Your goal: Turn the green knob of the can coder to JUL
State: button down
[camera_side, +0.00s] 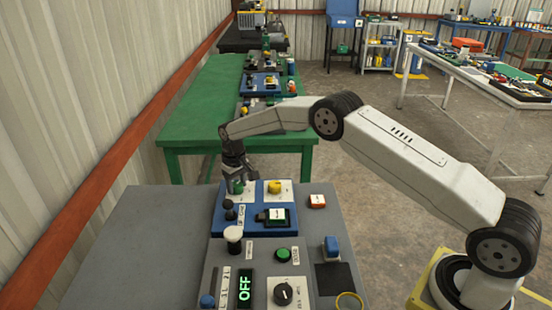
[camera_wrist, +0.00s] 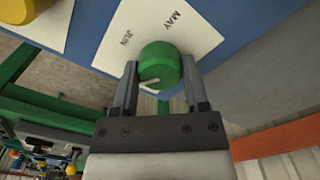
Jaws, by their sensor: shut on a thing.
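The green knob (camera_wrist: 165,62) sits on a white label plate (camera_wrist: 110,50) on the blue can coder (camera_wrist: 235,30). In the wrist view my gripper (camera_wrist: 160,72) has one finger on each side of the knob and is shut on it. The words JUN and MAY show on the plate beyond the knob. A pale mark lies low on the knob's left side, towards my gripper; I cannot read a JUL label. In the side view the green knob (camera_side: 238,187) is partly covered by my gripper (camera_side: 236,175), which comes down from above.
A yellow knob (camera_side: 274,187) on its own white plate stands just right of the green one. A small dark-framed display (camera_side: 277,215) and black knobs are in front. A grey panel with an OFF display (camera_side: 245,288) lies nearer. A green table (camera_side: 200,110) stands behind.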

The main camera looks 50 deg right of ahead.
aim_at(237, 185)
jog(key=shift+n, duration=0.6)
jog(key=shift+c, duration=0.5)
grip_release()
jog(key=shift+r, duration=0.1)
jog(key=shift+r, duration=3.85)
jog(key=shift+s+r, duration=0.1)
jog(key=shift+s, duration=0.05)
